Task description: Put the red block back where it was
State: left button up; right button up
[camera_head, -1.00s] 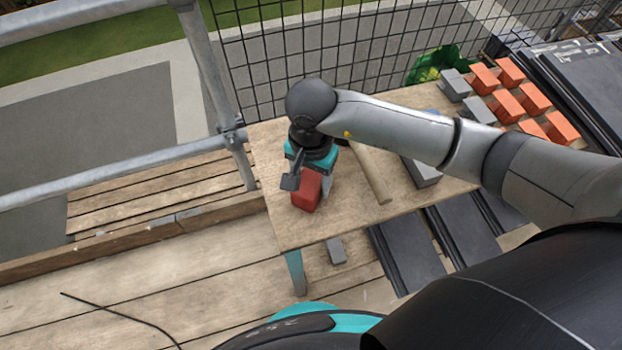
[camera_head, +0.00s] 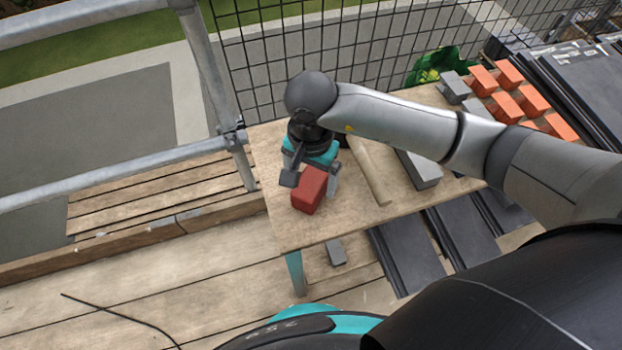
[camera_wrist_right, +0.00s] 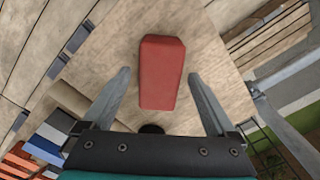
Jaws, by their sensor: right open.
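The red block (camera_head: 310,191) rests on the wooden table (camera_head: 340,226) near its left front corner. It also shows in the right wrist view (camera_wrist_right: 162,70), centred ahead of the fingers. My right gripper (camera_head: 312,182) is open just behind the block in the head view. In the right wrist view the fingers (camera_wrist_right: 159,76) are spread, one on each side of the block's near part, with gaps between them and it. The far part of the block reaches beyond the fingertips. My left gripper is not in view.
A wooden handle (camera_head: 372,172) lies to the right of the block. A grey block (camera_head: 420,169) lies beyond it, partly behind my right arm. Several orange blocks (camera_head: 506,106) stand at the back right. A mesh fence (camera_head: 300,55) runs behind the table.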

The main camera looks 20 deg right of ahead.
aim_at(311, 181)
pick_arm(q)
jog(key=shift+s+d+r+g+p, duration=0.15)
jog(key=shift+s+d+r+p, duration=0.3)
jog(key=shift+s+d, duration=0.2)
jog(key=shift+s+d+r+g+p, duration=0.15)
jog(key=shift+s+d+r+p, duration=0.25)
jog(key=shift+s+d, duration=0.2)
pick_arm(e)
notch_tip(311, 181, up, 10)
jog(key=shift+r, duration=0.15)
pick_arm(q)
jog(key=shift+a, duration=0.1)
